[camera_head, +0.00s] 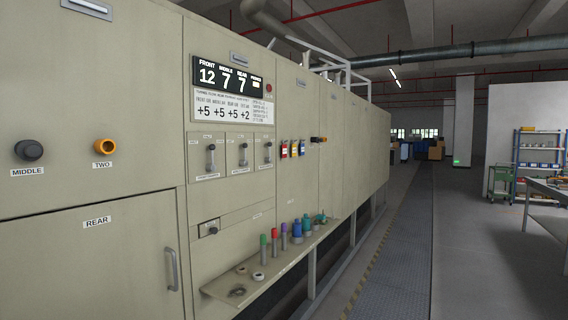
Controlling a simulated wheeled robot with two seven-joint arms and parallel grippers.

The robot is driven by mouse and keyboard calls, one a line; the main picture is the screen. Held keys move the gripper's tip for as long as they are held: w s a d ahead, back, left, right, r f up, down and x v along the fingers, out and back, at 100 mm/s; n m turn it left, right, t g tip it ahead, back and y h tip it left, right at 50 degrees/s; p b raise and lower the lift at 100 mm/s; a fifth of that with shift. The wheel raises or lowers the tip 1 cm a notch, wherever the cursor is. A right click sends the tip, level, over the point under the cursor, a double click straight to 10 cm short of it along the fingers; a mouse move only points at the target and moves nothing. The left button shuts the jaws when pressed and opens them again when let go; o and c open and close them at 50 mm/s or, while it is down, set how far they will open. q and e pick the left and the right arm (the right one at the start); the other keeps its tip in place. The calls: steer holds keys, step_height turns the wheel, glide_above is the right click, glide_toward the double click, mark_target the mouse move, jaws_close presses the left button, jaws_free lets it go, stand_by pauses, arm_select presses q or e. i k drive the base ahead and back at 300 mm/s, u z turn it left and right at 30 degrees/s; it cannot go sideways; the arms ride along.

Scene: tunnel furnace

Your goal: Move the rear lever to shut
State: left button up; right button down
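Three small levers sit side by side in plates on the furnace front, below the display: a left one (211,157), a middle one (243,154) and a right one (267,152). Each is a short grey upright handle on a pale plate. The labels under them are too small to read, so I cannot tell for certain which is the rear lever. Their exact settings are too small to tell. The display (222,77) above reads FRONT 12, MIDDLE 7, REAR 7. Neither of my grippers is in view.
A dark knob (29,150) marked MIDDLE and an orange knob (105,146) marked TWO are at left. A door (85,260) marked REAR is below. A narrow shelf (222,288) with several coloured-top items juts out under the levers. The aisle (470,250) at right is clear.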

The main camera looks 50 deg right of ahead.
mark_target(269, 159)
steer(key=z, duration=1.7)
steer(key=i, duration=0.3)
steer(key=z, duration=1.1)
steer(key=i, duration=1.25)
steer(key=z, duration=0.45)
steer(key=i, duration=1.3)
steer(key=u, duration=1.35)
steer(key=i, duration=0.95)
steer(key=u, duration=1.1)
